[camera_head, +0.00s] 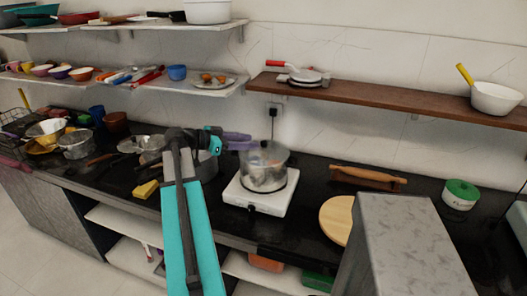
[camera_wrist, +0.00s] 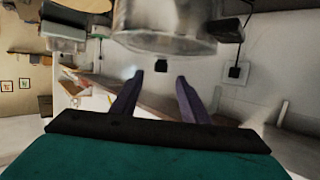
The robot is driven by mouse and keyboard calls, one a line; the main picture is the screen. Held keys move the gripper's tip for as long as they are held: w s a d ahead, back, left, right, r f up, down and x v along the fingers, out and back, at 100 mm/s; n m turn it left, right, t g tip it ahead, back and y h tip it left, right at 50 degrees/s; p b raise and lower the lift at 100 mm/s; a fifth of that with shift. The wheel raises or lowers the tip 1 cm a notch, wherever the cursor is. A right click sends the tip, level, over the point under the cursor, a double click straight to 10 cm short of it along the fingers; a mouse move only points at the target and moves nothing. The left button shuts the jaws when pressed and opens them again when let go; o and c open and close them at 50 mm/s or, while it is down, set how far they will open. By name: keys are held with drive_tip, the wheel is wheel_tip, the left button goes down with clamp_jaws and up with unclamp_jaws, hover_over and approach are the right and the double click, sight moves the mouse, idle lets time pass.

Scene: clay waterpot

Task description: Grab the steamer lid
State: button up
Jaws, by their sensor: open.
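The steamer (camera_head: 264,178) is a clear, see-through pot on a white burner in the head view. Its clear lid (camera_head: 268,153) covers the top. The wrist view shows the steamer upside down at the top, with the lid (camera_wrist: 160,45) towards my fingers and a small dark knob (camera_wrist: 161,66) on it. My gripper (camera_head: 249,141) has purple fingers and is open. In the wrist view my gripper (camera_wrist: 160,75) has its fingertips on either side of the knob in the picture. Whether they touch it, I cannot tell; nothing is visibly held.
The white burner (camera_head: 258,198) stands on the black counter. A rolling pin (camera_head: 367,178) and a round wooden board (camera_head: 337,219) lie to its right. A wooden shelf (camera_head: 390,99) runs above. Bowls and pans crowd the counter's left.

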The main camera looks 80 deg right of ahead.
sight(262, 142)
drive_tip(key=shift+s+d, duration=0.1)
drive_tip(key=shift+s+d+p, duration=0.35)
drive_tip(key=shift+s+p, duration=0.15)
drive_tip(key=shift+p, duration=0.05)
drive_tip(key=shift+f+p+x, duration=0.2)
drive_tip(key=shift+p+x, duration=0.5)
drive_tip(key=shift+x, duration=1.2)
drive_tip(key=shift+w, duration=0.1)
clamp_jaws()
